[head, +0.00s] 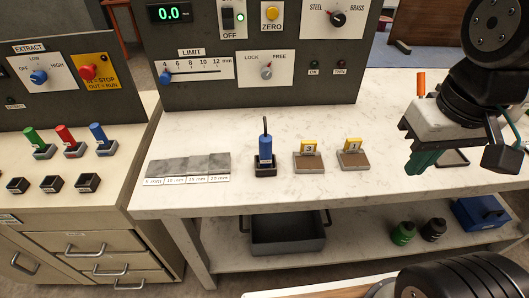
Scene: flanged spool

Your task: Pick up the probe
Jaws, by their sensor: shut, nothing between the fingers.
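The probe (265,147) has a blue body with a thin black rod on top. It stands upright in a small black holder (264,170) near the front middle of the white bench. My gripper (421,164) is at the right, above the bench and well apart from the probe. Its teal fingers are shut and hold nothing. My gripper and arm hide part of the bench's right side.
A grey step gauge (188,167) lies left of the probe, and two brown blocks with yellow tags (309,161) (353,154) lie between it and my gripper. A control panel (210,92) stands behind. An orange thing (421,84) shows beside my arm.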

